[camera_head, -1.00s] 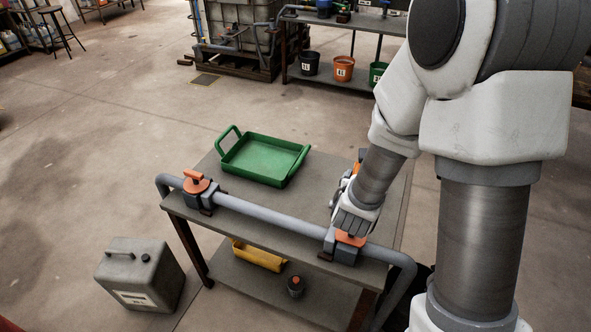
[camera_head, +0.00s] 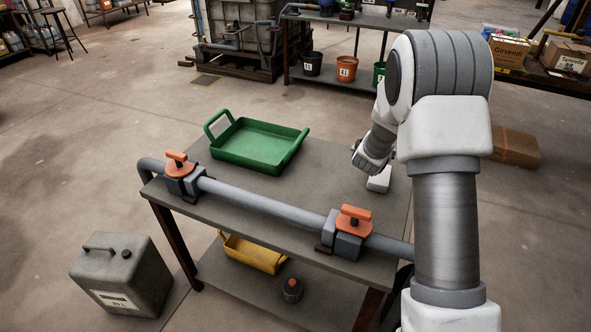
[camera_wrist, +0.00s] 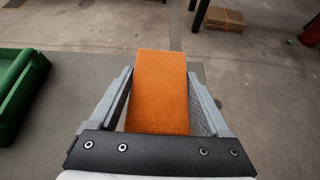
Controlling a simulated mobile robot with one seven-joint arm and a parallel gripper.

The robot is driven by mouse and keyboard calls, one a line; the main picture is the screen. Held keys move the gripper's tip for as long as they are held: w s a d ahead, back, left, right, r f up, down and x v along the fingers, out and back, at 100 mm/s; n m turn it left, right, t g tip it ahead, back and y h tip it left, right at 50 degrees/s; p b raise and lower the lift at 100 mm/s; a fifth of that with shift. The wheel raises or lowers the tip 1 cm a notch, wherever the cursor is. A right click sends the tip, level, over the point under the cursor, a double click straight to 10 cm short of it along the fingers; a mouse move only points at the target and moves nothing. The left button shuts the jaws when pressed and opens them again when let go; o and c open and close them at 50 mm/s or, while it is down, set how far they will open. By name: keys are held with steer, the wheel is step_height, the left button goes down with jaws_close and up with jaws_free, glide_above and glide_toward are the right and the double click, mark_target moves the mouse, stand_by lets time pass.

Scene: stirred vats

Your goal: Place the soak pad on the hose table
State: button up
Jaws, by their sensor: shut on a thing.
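The soak pad (camera_wrist: 160,95) is an orange block between the fingers of my gripper (camera_wrist: 160,75) in the wrist view. My gripper is shut on it. In the head view my gripper (camera_head: 379,180) is at the right part of the hose table (camera_head: 315,180), and the pad is hidden there. The grey tabletop (camera_wrist: 62,125) also shows in the wrist view, left of and below the pad. I cannot tell whether the pad touches the tabletop.
A green tray (camera_head: 258,146) stands on the table's far left. A grey pipe (camera_head: 262,205) with two orange-handled valves (camera_head: 178,165) runs along the near edge. A yellow tray (camera_head: 254,254) is on the lower shelf. A grey canister (camera_head: 125,275) stands on the floor.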

steer(key=shift+x, duration=0.85)
steer(key=b, duration=0.1)
glide_above(341, 168)
step_height(341, 168, down, 7)
steer(key=shift+s+f, duration=0.1)
steer(key=shift+f, duration=0.05)
steer(key=shift+f+b, duration=0.55)
steer(key=shift+f, duration=1.35)
steer(key=shift+f, duration=0.2)
steer(key=o, duration=1.2)
steer(key=shift+c, duration=0.2)
